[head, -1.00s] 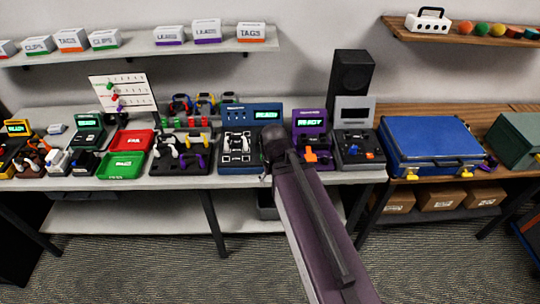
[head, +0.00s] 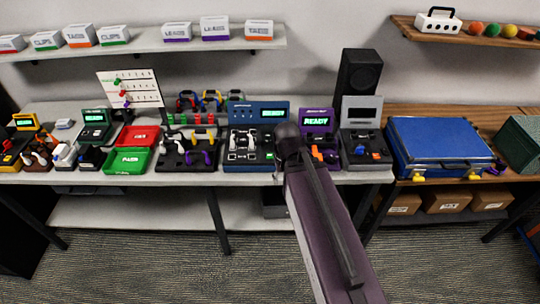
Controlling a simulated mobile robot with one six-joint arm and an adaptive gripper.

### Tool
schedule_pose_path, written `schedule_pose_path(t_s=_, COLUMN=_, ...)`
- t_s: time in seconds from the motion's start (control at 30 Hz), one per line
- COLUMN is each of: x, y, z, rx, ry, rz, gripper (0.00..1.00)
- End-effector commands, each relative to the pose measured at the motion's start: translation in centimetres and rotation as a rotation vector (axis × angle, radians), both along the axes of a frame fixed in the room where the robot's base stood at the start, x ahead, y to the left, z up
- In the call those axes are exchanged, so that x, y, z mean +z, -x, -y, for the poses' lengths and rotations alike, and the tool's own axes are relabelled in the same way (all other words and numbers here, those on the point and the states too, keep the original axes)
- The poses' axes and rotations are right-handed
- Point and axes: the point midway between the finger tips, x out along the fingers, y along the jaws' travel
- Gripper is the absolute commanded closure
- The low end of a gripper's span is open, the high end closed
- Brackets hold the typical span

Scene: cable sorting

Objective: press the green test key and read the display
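A blue tester (head: 246,137) stands on the bench with a lit display (head: 273,113) reading READY. A small green key (head: 269,155) shows at its lower right. Whether anything touches a key is hidden.
A teal tester (head: 95,121) and a yellow one (head: 24,123) stand at the left. Red (head: 139,136) and green (head: 127,161) trays lie left of a dark connector tray (head: 187,160). A grey unit (head: 362,145), a black speaker (head: 358,73) and a blue case (head: 440,140) are at the right.

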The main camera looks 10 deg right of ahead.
Motion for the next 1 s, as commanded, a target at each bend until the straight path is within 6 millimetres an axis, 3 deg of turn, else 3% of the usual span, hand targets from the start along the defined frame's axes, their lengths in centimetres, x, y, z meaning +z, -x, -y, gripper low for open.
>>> schedule_pose_path(t_s=0.03, x=0.00, y=0.00, z=0.00, rx=0.000, ry=0.000, rz=0.000, gripper=0.69)
schedule_pose_path(t_s=0.13, x=0.00, y=0.00, z=0.00, rx=0.000, ry=0.000, rz=0.000, gripper=0.98)
schedule_pose_path(t_s=0.17, x=0.00, y=0.00, z=0.00, rx=0.000, ry=0.000, rz=0.000, gripper=1.00)
schedule_pose_path(t_s=1.0, x=0.00, y=0.00, z=0.00, rx=0.000, ry=0.000, rz=0.000, gripper=1.00)
